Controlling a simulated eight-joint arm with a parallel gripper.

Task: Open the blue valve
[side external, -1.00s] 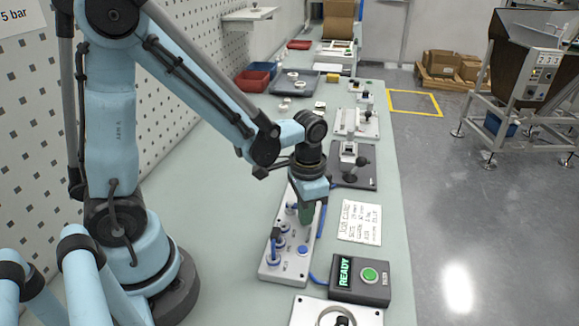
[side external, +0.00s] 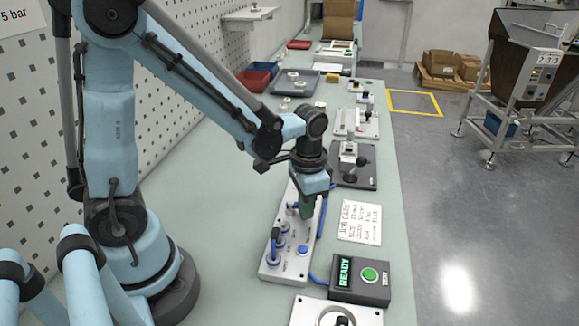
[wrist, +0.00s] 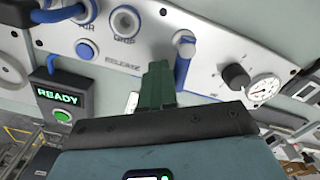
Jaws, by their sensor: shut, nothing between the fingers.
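The blue valve appears to be the blue lever (wrist: 182,66) with a pale end, on the white panel in the wrist view. My gripper (wrist: 157,70) has dark green fingers that are shut and empty, just left of the lever in that view. Whether they touch it is unclear. In the side view my gripper (side external: 306,212) points down over the far part of the white panel (side external: 270,272). There it partly hides the panel, and I cannot make out the valve's position clearly.
The panel also bears a gauge (wrist: 264,88), a black knob (wrist: 236,76), a blue button (wrist: 84,50) and ports with blue hoses. A READY box (side external: 360,281) stands near the panel's near end. A job card (side external: 360,222) lies to the right.

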